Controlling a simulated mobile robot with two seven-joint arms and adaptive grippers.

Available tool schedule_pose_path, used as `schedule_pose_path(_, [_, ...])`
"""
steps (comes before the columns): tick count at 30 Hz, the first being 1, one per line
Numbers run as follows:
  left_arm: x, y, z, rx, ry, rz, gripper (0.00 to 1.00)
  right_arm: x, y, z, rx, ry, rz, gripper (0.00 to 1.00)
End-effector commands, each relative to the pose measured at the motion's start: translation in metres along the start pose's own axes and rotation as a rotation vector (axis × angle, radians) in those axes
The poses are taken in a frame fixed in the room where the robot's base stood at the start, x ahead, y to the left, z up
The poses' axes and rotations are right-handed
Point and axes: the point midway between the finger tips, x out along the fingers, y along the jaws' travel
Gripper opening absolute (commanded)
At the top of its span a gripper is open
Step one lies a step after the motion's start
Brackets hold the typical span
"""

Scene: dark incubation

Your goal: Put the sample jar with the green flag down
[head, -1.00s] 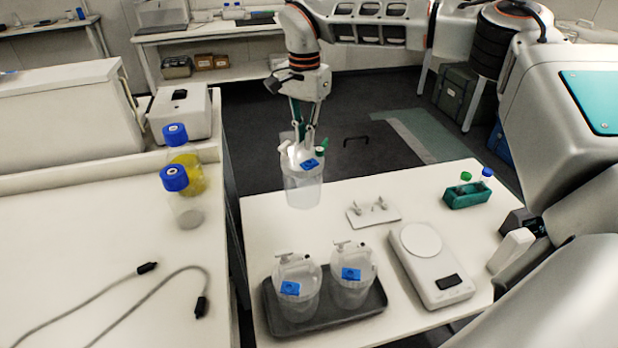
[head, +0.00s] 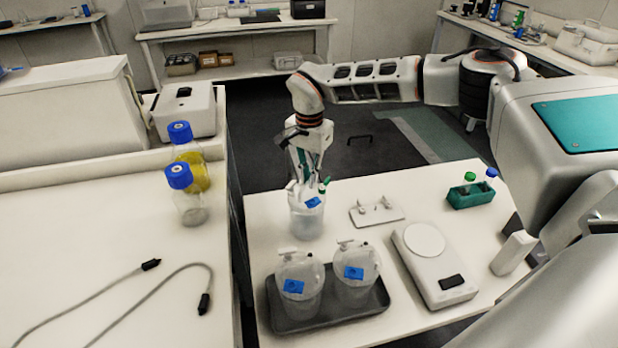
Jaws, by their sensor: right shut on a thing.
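The sample jar with the green flag (head: 307,222) is a clear jar with a white lid, a blue label and a small green flag (head: 324,186) on top. My right gripper (head: 304,182) is shut on its lid from above. The jar is upright at the back left part of the white table (head: 372,212). I cannot tell whether its base touches the table. Two similar jars with blue labels, a left one (head: 299,275) and a right one (head: 356,264), stand in a dark tray (head: 335,319) in front of it. My left gripper is not in view.
A small white plate with metal fittings (head: 377,212) lies just right of the jar. A white scale (head: 435,265) and a green rack with capped bottles (head: 470,195) stand further right. The left bench holds blue-capped bottles (head: 187,195) and cables.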

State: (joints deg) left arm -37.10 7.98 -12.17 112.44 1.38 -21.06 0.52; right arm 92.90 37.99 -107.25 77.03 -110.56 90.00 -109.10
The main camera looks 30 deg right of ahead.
Motion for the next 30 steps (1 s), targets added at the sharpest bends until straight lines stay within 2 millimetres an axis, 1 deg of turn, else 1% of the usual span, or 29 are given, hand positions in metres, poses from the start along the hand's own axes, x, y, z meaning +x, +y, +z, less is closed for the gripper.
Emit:
schedule_pose_path(11, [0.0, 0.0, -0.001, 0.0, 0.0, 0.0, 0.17, 0.003, -0.002, 0.0, -0.001, 0.001, -0.005, 0.0])
schedule_pose_path(12, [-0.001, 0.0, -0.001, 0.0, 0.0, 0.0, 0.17, 0.006, -0.001, 0.0, -0.001, 0.001, -0.001, 0.1])
schedule_pose_path(14, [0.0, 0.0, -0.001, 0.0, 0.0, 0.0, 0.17, 0.005, -0.001, 0.0, -0.001, 0.001, -0.001, 0.24])
schedule_pose_path(23, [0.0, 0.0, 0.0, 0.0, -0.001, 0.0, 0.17, 0.004, -0.001, 0.0, -0.001, 0.001, -0.002, 0.24])
schedule_pose_path(26, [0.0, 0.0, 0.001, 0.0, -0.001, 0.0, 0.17, -0.004, -0.001, 0.0, 0.0, 0.001, -0.003, 0.24])
schedule_pose_path(29, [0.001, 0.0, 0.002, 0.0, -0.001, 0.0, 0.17, -0.019, -0.002, -0.001, 0.0, 0.003, -0.005, 0.24])
schedule_pose_path(30, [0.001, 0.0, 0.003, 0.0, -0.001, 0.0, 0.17, -0.027, -0.002, -0.001, 0.0, 0.003, -0.005, 0.24])
